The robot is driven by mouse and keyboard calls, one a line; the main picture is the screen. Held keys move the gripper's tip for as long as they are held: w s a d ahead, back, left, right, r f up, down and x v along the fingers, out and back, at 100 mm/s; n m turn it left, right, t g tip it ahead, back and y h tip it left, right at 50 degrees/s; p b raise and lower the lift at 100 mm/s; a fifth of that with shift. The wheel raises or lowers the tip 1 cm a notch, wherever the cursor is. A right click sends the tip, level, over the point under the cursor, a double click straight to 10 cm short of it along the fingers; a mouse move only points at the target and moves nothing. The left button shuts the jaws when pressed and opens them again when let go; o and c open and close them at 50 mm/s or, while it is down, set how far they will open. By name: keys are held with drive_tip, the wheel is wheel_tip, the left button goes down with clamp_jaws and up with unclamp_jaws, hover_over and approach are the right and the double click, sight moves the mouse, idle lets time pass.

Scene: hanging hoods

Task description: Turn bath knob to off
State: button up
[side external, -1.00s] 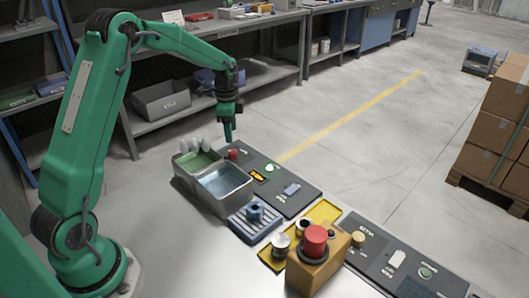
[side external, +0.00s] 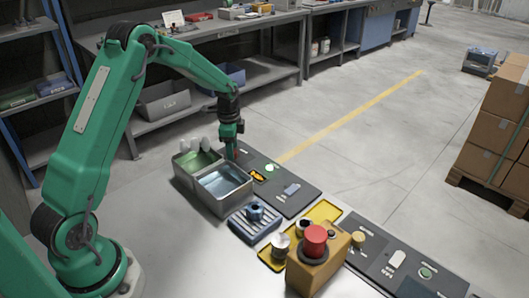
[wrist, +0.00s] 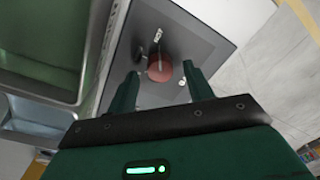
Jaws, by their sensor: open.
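The bath knob is a round red knob (wrist: 160,68) on a dark control panel (side external: 300,201), beside the metal bath (side external: 239,196). In the wrist view a thin pale line shows on its face, pointing roughly up the picture, with small white marks on the panel around it. My gripper (side external: 230,157) points down over the panel's far left end and mostly hides the knob in the side view. In the wrist view my gripper (wrist: 160,72) is open, with one finger to each side of the knob. I cannot tell whether the fingers touch it.
A blue rack (side external: 255,223) and a red-topped yellow box (side external: 316,262) stand nearer the camera.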

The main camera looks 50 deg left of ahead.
drive_tip(key=shift+f, duration=0.45)
drive_tip(key=c, duration=1)
drive_tip(key=shift+o, duration=0.2)
